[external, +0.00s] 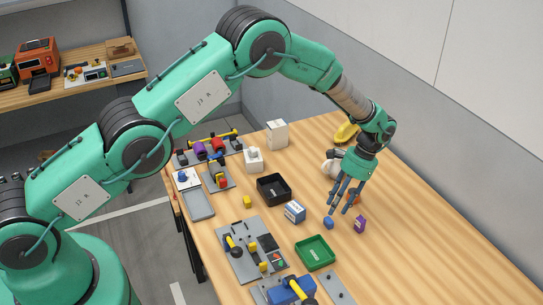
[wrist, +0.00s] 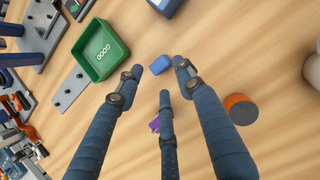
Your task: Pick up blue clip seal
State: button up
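The blue clip seal (external: 328,223) is a small blue block lying on the wooden table, just below and left of my fingertips in the external view. In the wrist view the seal (wrist: 168,60) lies just beyond the fingertips, partly covered by the right one. My gripper (external: 345,206) has several dark blue fingers, spread apart and pointing down above the table. The fingers of my gripper (wrist: 160,78) hold nothing between them.
A purple box (external: 360,224) stands close right of the seal. A blue-and-white box (external: 294,212) is to its left, and a green tray (external: 315,252) is nearer. An orange-and-grey round object (wrist: 240,108) lies right of the fingers. Bare wood lies at the right.

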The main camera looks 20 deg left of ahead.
aim_at(329, 220)
jog(key=shift+f, duration=0.1)
jog(key=shift+p+x, duration=0.35)
jog(key=shift+x, duration=2.2)
jog(key=shift+c, duration=0.5)
jog(key=c, duration=0.5)
